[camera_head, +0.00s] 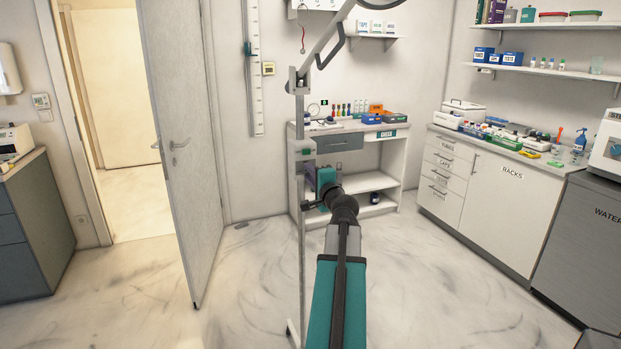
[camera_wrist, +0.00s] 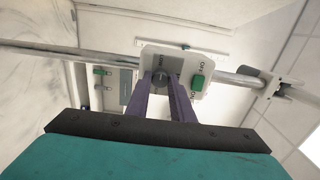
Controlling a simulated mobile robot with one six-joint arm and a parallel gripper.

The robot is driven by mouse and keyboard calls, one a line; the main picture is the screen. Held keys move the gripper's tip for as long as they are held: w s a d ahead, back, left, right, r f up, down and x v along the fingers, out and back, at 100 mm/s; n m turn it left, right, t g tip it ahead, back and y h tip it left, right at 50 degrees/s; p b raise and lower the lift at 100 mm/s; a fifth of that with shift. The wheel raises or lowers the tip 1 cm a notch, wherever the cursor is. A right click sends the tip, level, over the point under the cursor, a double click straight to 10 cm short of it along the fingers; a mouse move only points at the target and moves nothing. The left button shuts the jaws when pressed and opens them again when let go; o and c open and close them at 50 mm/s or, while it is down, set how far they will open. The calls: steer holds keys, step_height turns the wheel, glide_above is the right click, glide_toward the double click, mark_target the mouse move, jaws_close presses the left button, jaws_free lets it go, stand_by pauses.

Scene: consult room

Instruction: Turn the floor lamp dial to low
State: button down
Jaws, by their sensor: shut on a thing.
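In the wrist view the control box (camera_wrist: 190,62) carries a dark round dial (camera_wrist: 160,79) and a green switch (camera_wrist: 197,84). My gripper (camera_wrist: 163,82) is shut on the dial, with its two purple fingers at the dial's sides. The fingers partly hide the dial and its markings, so its setting cannot be read.
An open door (camera_head: 185,145) stands to the left. A white shelf unit (camera_head: 376,165) is behind the lamp, and a counter with cabinets (camera_head: 490,195) runs along the right. The floor (camera_head: 440,290) around the lamp is clear.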

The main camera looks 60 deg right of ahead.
steer(key=c, duration=1.5)
jaws_free()
steer(key=shift+c, duration=0.2)
steer(key=shift+s+a, duration=0.1)
steer(key=b+v, duration=1.2)
steer(key=v, duration=0.1)
steer(key=shift+a, duration=0.2)
steer(key=shift+s, duration=0.2)
steer(key=shift+w, duration=0.1)
